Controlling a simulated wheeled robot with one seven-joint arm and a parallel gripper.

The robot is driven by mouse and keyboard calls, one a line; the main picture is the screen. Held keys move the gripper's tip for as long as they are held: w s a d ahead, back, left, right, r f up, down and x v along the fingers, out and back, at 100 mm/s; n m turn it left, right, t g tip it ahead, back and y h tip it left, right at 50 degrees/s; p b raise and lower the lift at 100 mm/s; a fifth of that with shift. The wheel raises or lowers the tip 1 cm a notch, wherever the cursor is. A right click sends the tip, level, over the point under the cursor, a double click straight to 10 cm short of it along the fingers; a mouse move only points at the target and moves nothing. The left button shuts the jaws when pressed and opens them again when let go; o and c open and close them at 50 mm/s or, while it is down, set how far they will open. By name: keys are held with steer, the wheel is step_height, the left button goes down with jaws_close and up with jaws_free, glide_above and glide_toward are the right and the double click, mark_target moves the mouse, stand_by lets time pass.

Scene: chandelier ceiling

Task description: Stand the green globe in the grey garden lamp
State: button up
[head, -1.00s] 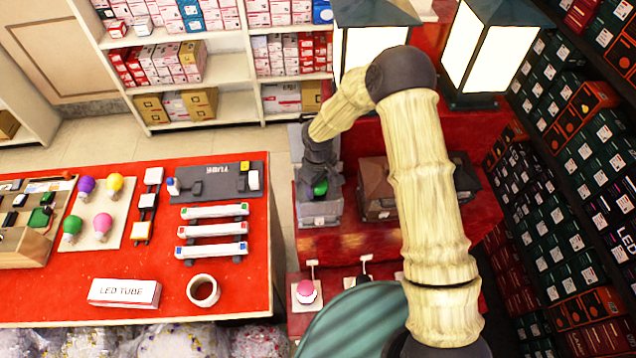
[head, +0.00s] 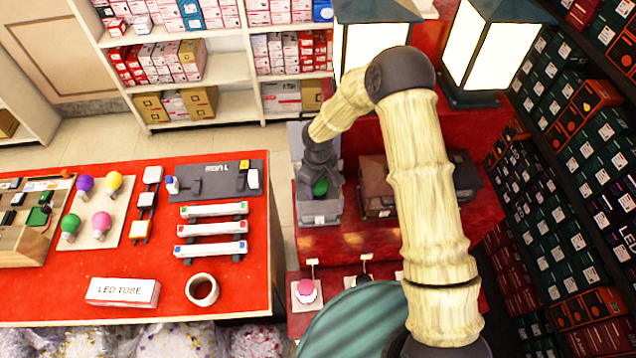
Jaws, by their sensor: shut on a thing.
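The green globe (head: 320,187) shows as a small green patch at the end of my arm, low inside the grey garden lamp. My gripper (head: 321,172) is shut on the globe, and the fingers are mostly hidden by my own wrist. The grey garden lamp (head: 320,218) stands on the red stepped display at its left end, with its grey walls around the globe. I cannot tell whether the globe touches the lamp's floor.
A brown lamp (head: 374,190) stands just right of the grey one. Two tall lit lanterns (head: 372,52) stand behind. A pink globe (head: 305,290) is on the lower step. The red table (head: 140,258) at left holds bulbs, tubes and a mug (head: 202,290).

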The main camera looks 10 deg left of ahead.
steer(key=shift+f, duration=0.35)
steer(key=o, duration=1.1)
steer(key=shift+c, duration=0.2)
steer(key=shift+r+b, duration=0.15)
steer(key=shift+b, duration=0.15)
step_height(320, 180, up, 17)
steer(key=b, duration=0.4)
steer(key=shift+r, duration=0.1)
